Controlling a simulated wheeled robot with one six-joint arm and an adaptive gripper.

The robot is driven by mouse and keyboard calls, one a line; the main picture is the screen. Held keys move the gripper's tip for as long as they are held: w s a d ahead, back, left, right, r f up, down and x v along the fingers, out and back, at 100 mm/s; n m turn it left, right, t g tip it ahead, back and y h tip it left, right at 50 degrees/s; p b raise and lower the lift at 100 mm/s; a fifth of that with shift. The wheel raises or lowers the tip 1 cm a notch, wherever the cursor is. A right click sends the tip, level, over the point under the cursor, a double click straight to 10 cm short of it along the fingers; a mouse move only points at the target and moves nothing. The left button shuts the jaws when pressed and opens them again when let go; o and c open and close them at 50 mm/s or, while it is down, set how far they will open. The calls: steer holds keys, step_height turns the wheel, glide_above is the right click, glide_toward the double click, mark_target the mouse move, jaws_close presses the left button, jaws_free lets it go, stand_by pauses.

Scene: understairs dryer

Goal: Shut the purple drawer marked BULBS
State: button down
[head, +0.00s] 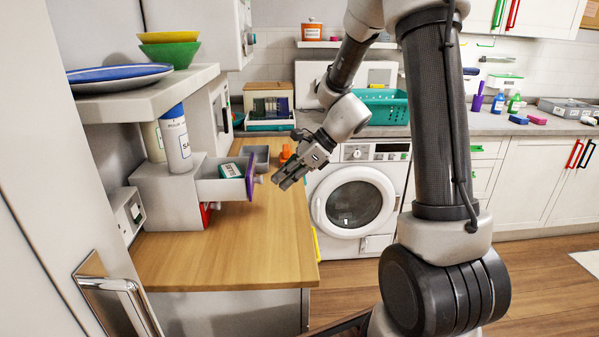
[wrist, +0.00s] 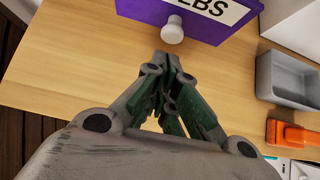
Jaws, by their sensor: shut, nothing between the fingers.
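The purple drawer (head: 251,176) stands open from a small white cabinet (head: 165,196) on the wooden counter, with a small green and white box (head: 231,171) inside it. In the wrist view its purple front (wrist: 205,18) shows a white label ending in "EBS" or "LBS", partly cut off, and a pale round knob (wrist: 172,30). My gripper (head: 280,183) is shut and empty, to the right of the drawer front in the head view. In the wrist view the fingertips (wrist: 168,62) point toward the knob, apart from it as far as I can tell.
A grey tray (wrist: 288,80) and an orange object (wrist: 290,133) lie on the wooden counter (head: 215,255) near the drawer. A red item (head: 206,213) shows below the drawer. A blue and white canister (head: 176,140) stands on the cabinet. The counter's front part is clear.

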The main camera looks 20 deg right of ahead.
mark_target(228, 180)
steer(key=shift+w+a, duration=0.3)
steer(key=shift+a, duration=0.45)
steer(key=shift+a, duration=0.1)
steer(key=w+a, duration=0.1)
steer(key=a, duration=0.3)
steer(key=w+a, duration=0.1)
steer(key=a, duration=0.3)
steer(key=w+a, duration=0.2)
steer(key=a, duration=0.2)
steer(key=shift+a, duration=0.1)
